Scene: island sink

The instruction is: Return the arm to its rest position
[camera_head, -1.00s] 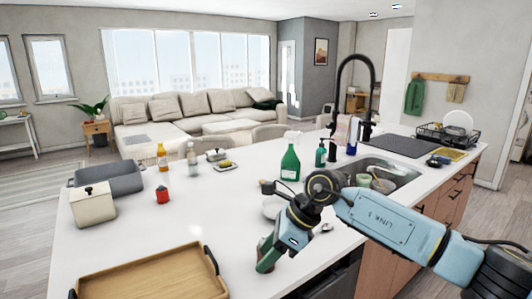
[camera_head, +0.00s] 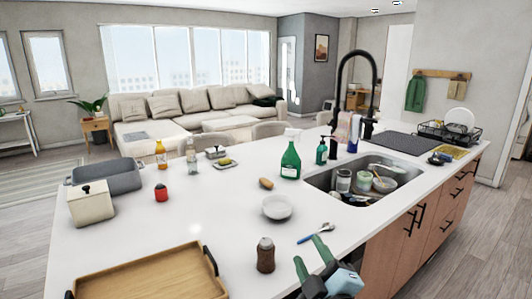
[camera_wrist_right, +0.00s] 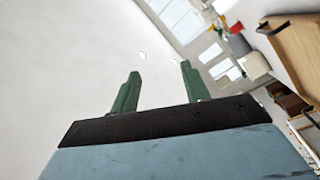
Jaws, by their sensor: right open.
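My right gripper (camera_head: 312,262) is at the bottom of the head view, near the front edge of the island. Its two green fingers are apart with nothing between them. Most of my right arm is out of the head view. My left gripper is not in view.
The white counter (camera_head: 200,215) holds a wooden tray (camera_head: 140,282), a white bowl (camera_head: 277,207), a blue-handled utensil (camera_head: 316,233) and a green spray bottle (camera_head: 291,160). The sink (camera_head: 400,198) with dishes and a tall black faucet (camera_head: 340,75) are at right.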

